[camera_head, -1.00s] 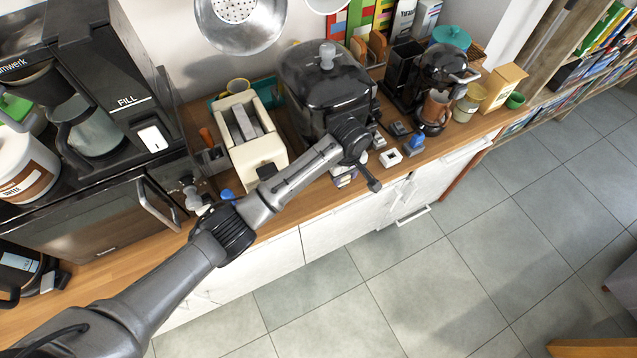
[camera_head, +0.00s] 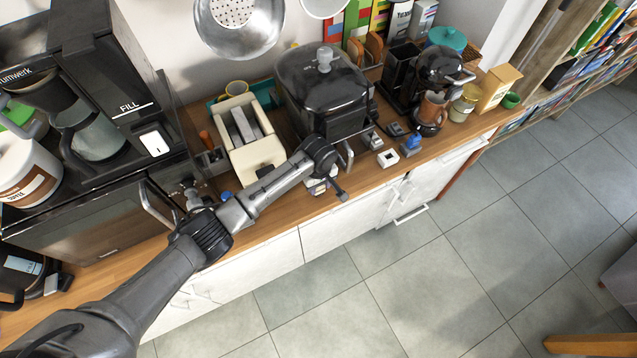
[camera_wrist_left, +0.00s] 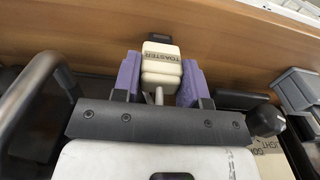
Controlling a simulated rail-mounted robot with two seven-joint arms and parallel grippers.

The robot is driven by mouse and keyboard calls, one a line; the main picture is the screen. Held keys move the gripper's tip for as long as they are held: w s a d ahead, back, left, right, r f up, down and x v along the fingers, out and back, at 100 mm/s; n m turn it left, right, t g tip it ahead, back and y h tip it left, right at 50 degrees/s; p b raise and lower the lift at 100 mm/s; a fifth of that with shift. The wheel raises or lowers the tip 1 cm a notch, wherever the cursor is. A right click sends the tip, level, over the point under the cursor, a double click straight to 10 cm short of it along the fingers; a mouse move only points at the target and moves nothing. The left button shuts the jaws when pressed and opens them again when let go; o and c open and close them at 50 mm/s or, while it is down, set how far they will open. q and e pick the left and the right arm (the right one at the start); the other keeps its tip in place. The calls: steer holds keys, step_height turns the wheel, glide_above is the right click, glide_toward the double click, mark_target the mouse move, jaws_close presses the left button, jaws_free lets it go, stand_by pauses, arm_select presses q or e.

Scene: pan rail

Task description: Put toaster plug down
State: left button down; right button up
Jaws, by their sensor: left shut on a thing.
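My left gripper (camera_wrist_left: 162,78) has purple fingers shut on the toaster plug (camera_wrist_left: 161,62), a cream block labelled TOASTER with a dark end. In the left wrist view, the plug shows against the wooden counter (camera_wrist_left: 235,45); I cannot tell whether it touches the wood. In the head view, my left gripper (camera_head: 318,186) is at the counter's front edge, in front of the black cooker and right of the cream toaster (camera_head: 252,147). The plug cannot be made out clearly there. My right gripper is not in view.
The black lidded cooker (camera_head: 325,95) stands behind my left gripper. Several small plugs and blocks, including a white one (camera_head: 388,158) and a blue one (camera_head: 413,142), lie to its right. A coffee maker (camera_head: 110,120) is at the left. The floor in front is open.

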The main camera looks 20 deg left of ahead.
arm_select(q)
steer(key=shift+f, duration=0.1)
steer(key=c, duration=0.7)
jaws_free()
steer(key=shift+o, duration=0.2)
step_height(320, 180, up, 12)
